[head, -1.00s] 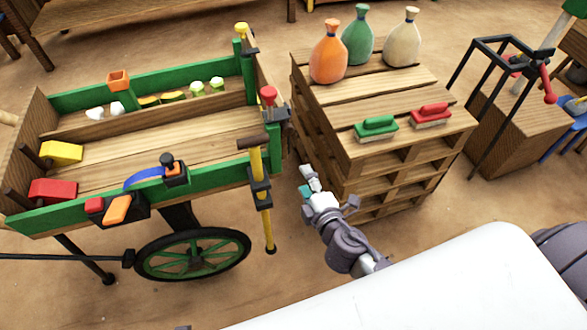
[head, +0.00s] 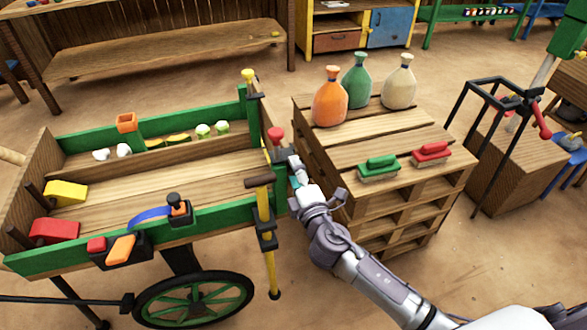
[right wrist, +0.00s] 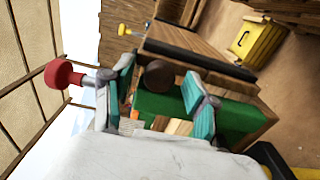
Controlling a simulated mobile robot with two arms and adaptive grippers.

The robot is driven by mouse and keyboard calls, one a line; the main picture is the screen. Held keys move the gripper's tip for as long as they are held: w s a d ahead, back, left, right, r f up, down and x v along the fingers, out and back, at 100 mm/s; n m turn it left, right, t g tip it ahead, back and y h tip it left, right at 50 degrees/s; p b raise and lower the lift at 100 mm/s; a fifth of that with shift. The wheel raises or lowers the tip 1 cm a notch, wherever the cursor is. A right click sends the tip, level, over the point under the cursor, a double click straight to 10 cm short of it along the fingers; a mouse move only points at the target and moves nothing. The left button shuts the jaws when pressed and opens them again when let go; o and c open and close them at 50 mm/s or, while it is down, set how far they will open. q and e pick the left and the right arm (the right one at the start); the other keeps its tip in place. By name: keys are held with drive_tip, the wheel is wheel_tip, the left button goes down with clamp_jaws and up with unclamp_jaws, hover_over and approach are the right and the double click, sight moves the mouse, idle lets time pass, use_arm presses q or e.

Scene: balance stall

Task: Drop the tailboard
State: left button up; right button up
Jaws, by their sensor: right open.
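The green-sided cart's wooden tailboard (head: 262,108) stands upright at the cart's right end. A red knob (head: 276,134) sits at its near corner and a yellow knob (head: 248,75) at its far corner. My right gripper (head: 294,170) is open and empty, just below and right of the red knob, by the cart's near corner. In the right wrist view its teal fingers (right wrist: 164,92) are spread. The red knob (right wrist: 64,74) is left of them, outside the gap. A round brown end (right wrist: 160,75) shows between them, apparently the yellow prop's handle (head: 259,182); contact is unclear. My left gripper is out of view.
A pallet stack (head: 395,205) stands close right of my right arm, carrying an orange sack (head: 330,100), a green sack (head: 357,84), a cream sack (head: 398,84) and two brushes. A black stand (head: 490,150) is farther right. Open floor lies behind the cart.

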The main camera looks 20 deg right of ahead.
drive_tip(key=shift+w, duration=0.65)
clamp_jaws()
